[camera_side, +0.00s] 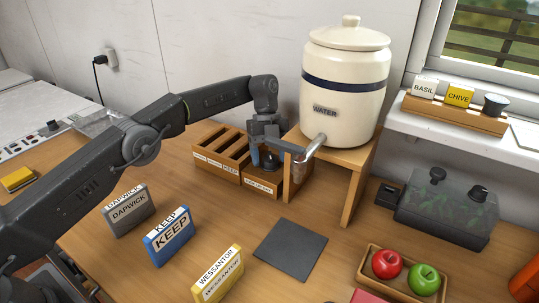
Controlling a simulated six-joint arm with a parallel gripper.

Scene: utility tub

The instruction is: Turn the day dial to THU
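I cannot make out a day dial or the letters THU in the side view. My gripper (268,160) points down over the front right part of a wooden organizer, to the left of the water crock's stand. A small dark thing shows between or just behind its fingers. I cannot tell whether the fingers touch it, or whether they are open or shut. A dark knob (52,124) stands on a white panel at the far left; its markings are too small to read.
The wooden organizer (217,168) has several slots. A WATER crock (345,100) stands on a wooden stand (357,185). DAPWICK (129,212), KEEP (170,243) and WESSANTOR (218,278) boxes stand in front. A dark mat (290,249) lies bare.

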